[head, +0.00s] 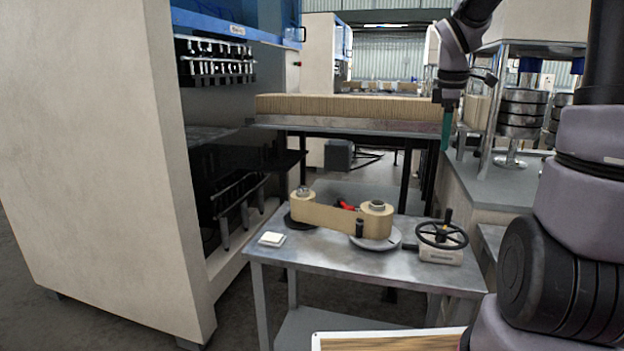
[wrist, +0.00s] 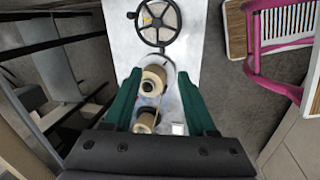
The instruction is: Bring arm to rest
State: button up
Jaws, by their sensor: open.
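My arm hangs from the upper right in the head view, with my gripper (head: 447,130) pointing down above and behind the metal table (head: 310,253). In the wrist view my gripper (wrist: 159,76) shows its two green fingers wide apart with nothing held between them. Below, on the table, a band of kraft paper (head: 325,219) runs between two rolls. The right roll (head: 376,207) stands on a round grey disc. The rolls also show in the wrist view (wrist: 153,80), well below the fingers and apart from them.
A black handwheel (head: 442,235) stands at the table's right end. A white square pad (head: 271,239) lies at its left. A large beige machine (head: 100,150) stands left. A long kraft stack (head: 350,108) lies behind. A pink-framed chair (wrist: 256,45) is at right in the wrist view.

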jog(key=s+a+r+m+t+y, duration=0.1)
jog(key=s+a+r+m+t, duration=0.1)
jog(key=s+m, duration=0.6)
jog(key=s+a+r+m+t+y, duration=0.2)
jog(key=s+a+r+m, duration=0.3)
jog(key=s+m, duration=0.4)
jog(key=s+a, duration=0.1)
jog(key=s, duration=0.2)
jog(key=shift+s+a+r+t, duration=0.15)
jog(key=shift+r+t, duration=0.05)
jog(key=shift+t, duration=0.2)
